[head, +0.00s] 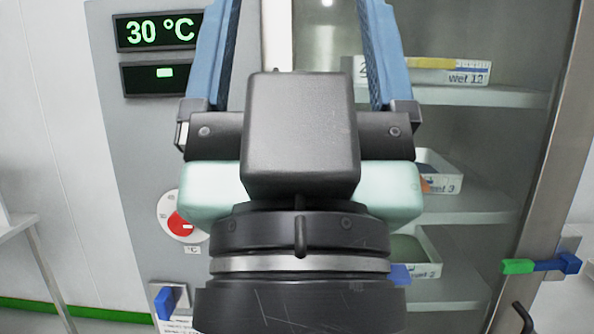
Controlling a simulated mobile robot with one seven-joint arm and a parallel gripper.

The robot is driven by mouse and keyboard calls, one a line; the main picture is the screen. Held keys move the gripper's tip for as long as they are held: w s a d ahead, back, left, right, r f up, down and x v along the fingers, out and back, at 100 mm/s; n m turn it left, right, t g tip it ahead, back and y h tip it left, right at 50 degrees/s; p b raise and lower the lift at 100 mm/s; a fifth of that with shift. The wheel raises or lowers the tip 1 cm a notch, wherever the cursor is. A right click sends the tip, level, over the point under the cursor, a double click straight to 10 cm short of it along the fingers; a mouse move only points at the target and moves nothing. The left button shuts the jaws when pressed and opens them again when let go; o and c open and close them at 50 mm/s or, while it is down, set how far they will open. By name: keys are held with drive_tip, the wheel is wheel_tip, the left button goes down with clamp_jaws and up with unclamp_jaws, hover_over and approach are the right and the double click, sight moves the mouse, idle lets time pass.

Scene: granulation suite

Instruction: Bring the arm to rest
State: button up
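My gripper (298,30) fills the middle of the head view, seen from behind. Its two blue fingers point up and stand wide apart, with their ends cut off by the top edge. Nothing shows held between them. The dark wrist and gripper body hide part of the cabinet (130,170) in front of me.
The cabinet has a display (158,32) reading 30 °C and a red dial (180,224). Its shelves (480,205) hold labelled trays, one a wet 12 tray (468,77). A blue and green handle (542,265) is at right. A table (18,225) stands at left.

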wheel_tip(320, 180, up, 14)
drive_tip(key=p, duration=1.2)
drive_tip(key=shift+f, duration=0.15)
drive_tip(key=shift+a, duration=0.1)
